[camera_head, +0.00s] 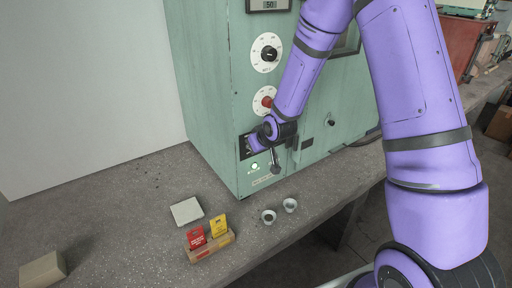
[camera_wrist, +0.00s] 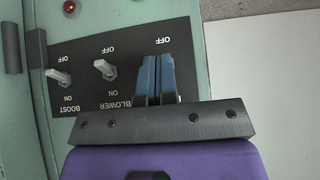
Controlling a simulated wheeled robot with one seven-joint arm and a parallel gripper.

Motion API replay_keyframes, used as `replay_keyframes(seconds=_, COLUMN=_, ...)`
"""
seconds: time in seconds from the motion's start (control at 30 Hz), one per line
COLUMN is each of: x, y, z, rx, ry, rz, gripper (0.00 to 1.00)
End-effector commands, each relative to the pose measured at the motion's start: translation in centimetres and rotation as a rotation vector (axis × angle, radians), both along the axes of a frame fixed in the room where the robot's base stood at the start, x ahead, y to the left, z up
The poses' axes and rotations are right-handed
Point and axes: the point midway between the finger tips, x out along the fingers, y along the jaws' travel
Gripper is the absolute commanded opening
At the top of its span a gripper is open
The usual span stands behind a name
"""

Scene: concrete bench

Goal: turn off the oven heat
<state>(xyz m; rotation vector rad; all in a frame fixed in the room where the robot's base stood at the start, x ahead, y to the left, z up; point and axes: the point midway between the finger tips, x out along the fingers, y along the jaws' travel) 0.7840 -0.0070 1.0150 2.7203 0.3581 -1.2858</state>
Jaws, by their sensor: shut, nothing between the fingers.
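The oven (camera_head: 205,90) is a pale green cabinet on the bench. Its black switch panel (camera_wrist: 85,48) fills much of the wrist view, with upside-down lettering. A BOOST toggle (camera_wrist: 58,77) and a BLOWER toggle (camera_wrist: 106,69) show there, each between OFF and ON labels. Above my fingers a third OFF label (camera_wrist: 152,42) is visible; any switch and name below it are hidden by my gripper. My gripper (camera_wrist: 165,76) is shut and empty, its blue fingertips together over that end of the panel. Whether they touch a switch I cannot tell. In the head view my wrist covers most of the panel.
Above the panel are a dial with a black knob (camera_head: 269,54) and a dial with a red knob (camera_head: 266,101). A green lamp (camera_head: 254,166) is lit below. Red and yellow cards (camera_head: 217,226) in a holder, two small cups (camera_head: 269,216) and a pale tile (camera_head: 186,211) are on the bench.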

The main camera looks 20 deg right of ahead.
Motion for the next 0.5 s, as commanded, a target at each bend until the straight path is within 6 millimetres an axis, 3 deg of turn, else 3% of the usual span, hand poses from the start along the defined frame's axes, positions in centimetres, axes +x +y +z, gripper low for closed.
replay_keyframes(seconds=0.5, x=-0.01, y=-0.03, z=0.35, rx=0.000, ry=0.000, rz=0.000, gripper=0.00)
